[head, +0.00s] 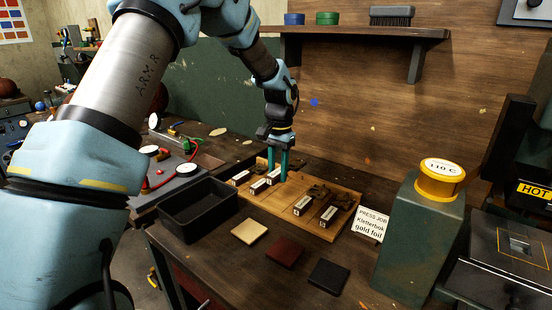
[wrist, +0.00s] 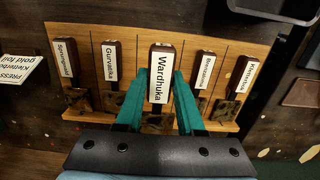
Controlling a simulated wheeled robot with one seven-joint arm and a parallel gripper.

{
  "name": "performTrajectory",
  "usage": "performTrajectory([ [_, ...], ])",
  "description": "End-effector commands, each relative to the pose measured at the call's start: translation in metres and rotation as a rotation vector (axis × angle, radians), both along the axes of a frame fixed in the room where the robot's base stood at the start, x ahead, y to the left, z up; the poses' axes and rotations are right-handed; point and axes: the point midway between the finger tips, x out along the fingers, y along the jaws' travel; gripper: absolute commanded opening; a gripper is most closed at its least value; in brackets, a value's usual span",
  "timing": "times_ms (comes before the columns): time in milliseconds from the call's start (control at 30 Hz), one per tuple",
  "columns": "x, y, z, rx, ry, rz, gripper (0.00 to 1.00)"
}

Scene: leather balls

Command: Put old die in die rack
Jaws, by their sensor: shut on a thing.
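My gripper (head: 277,178) is shut on a die labelled "Wardhuka" (wrist: 161,75). Its teal fingers stand on both sides of this die in the wrist view (wrist: 158,103). The wooden die rack (head: 345,191) lies on the bench; its light board also shows in the wrist view (wrist: 135,45). The held die is over the middle slot, upright in line with its neighbours, and looks larger than them. I cannot tell whether it touches the rack. Other labelled dies stand in the rack on both sides, among them "Gurvatka" (wrist: 109,62) and one on its other side (wrist: 206,70).
A black open bin (head: 198,208) stands left of the rack. Tan (head: 249,231), dark red (head: 285,252) and black (head: 328,277) squares lie in front. A "PRESS JOB Kletterbok gold foil" card (head: 371,224) stands right of the rack, near a green post with a yellow "110 C" dial (head: 440,180).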

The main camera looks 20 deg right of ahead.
Motion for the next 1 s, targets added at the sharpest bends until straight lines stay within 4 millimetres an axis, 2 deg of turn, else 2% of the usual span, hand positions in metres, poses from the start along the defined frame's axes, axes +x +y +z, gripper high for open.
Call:
performTrajectory([
  [267,-0.003,-0.005,-0.006,0.001,-0.001,-0.010,0.00],
  [800,-0.003,-0.004,-0.060,0.000,-0.002,-0.010,0.00],
  [1000,-0.003,-0.004,-0.068,0.000,-0.003,-0.010,0.00],
])
